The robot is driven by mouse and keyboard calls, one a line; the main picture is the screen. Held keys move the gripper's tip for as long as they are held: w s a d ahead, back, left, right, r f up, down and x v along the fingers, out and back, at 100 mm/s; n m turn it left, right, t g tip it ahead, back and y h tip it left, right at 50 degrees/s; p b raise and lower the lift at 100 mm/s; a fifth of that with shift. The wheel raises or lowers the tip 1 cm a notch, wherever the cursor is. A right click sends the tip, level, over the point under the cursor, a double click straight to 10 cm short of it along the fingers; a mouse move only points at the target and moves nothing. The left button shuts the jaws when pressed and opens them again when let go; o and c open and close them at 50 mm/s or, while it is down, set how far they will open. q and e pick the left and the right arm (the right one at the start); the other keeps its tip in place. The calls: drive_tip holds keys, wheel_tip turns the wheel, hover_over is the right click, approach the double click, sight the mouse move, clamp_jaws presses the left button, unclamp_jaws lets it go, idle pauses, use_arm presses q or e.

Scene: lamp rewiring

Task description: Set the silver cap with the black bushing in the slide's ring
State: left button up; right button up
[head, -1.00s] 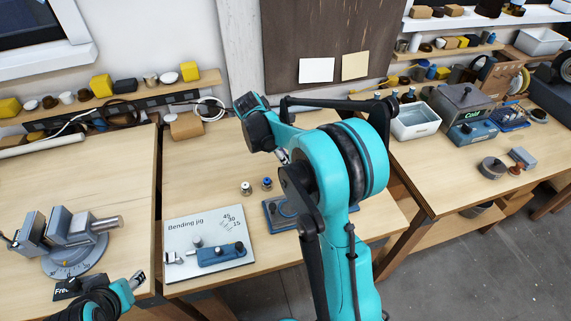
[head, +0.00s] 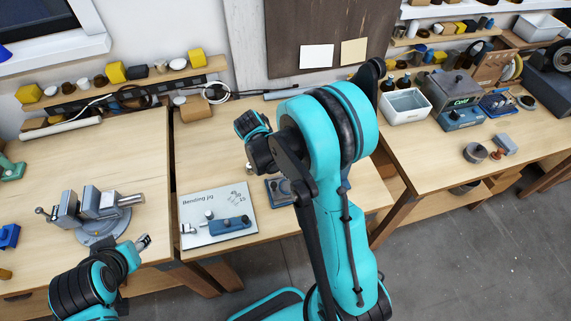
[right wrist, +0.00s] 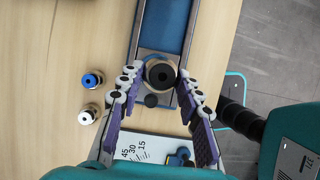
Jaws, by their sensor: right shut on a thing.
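In the right wrist view, my right gripper (right wrist: 160,86) is shut on the silver cap (right wrist: 147,70), whose black bushing (right wrist: 161,75) faces the camera. The cap is at the near end of the blue slide (right wrist: 168,28), between its rails. The slide's ring is hidden beneath the cap and fingers. I cannot tell whether the cap is seated or just above it. In the head view, my right arm covers most of the slide (head: 277,190). My left gripper (head: 143,242) is near the vise, with nothing visible in it; its opening is too small to tell.
A blue-topped cap (right wrist: 92,80) and a pale cap with a dark top (right wrist: 87,116) stand left of the slide. The bending jig (head: 217,215) lies nearby, at the bench's front. The vise (head: 92,210) is at left. Bare wood lies beside the caps.

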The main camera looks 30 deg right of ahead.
drive_tip(key=shift+f+b, duration=1.55)
drive_tip(key=shift+f, duration=0.85)
drive_tip(key=shift+f+b, duration=1.9)
drive_tip(key=shift+f, duration=0.05)
drive_tip(key=o, duration=1.3)
drive_tip(key=v, duration=1.2)
